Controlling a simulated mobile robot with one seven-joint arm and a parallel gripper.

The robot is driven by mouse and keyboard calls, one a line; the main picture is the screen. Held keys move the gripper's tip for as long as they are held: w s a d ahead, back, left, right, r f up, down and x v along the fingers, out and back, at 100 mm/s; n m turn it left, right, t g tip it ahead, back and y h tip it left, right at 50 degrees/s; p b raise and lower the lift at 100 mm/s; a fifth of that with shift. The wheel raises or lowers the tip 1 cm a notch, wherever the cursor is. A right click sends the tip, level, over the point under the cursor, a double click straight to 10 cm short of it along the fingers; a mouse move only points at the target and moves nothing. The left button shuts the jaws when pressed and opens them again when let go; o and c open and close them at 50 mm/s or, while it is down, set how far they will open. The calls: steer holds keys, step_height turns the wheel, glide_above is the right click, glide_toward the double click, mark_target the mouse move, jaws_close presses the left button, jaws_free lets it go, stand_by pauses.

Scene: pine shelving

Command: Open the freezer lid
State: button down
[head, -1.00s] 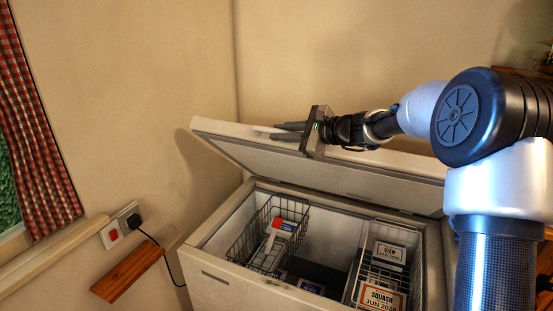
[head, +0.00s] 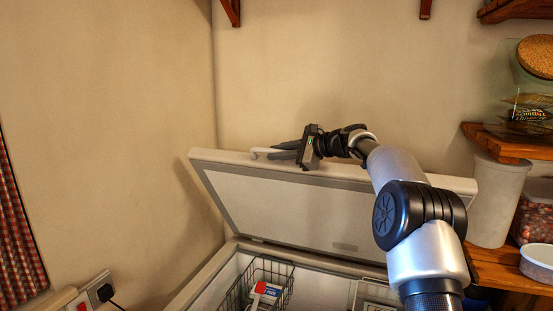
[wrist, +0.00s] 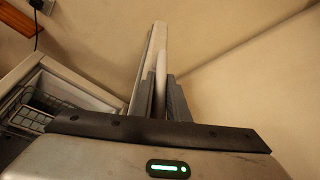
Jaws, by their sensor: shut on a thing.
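The white freezer lid (head: 290,205) stands raised and tilted back above the chest freezer, with its grey-edged inner face towards me in the head view. The freezer body (head: 207,276) is open below it, and wire baskets show inside. My gripper (head: 275,152) is at the lid's upper front edge, left of its middle, shut on the lid's pale handle. In the wrist view my fingers (wrist: 162,100) close around a long pale bar, and the lid's edge runs away beyond them. The exact contact is partly hidden by the fingers.
A wire basket (head: 258,284) with packets sits in the freezer's left side. Pine shelves (head: 510,145) with a white container (head: 497,200) and a white bowl (head: 538,262) stand close on the right. A wall socket (head: 98,290) is at lower left.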

steer(key=shift+w, duration=0.1)
steer(key=shift+r, duration=0.1)
stand_by(0.3)
steer(key=c, duration=1.7)
jaws_free()
steer(key=b+v, duration=0.3)
steer(key=v, duration=1.4)
steer(key=shift+d, duration=0.25)
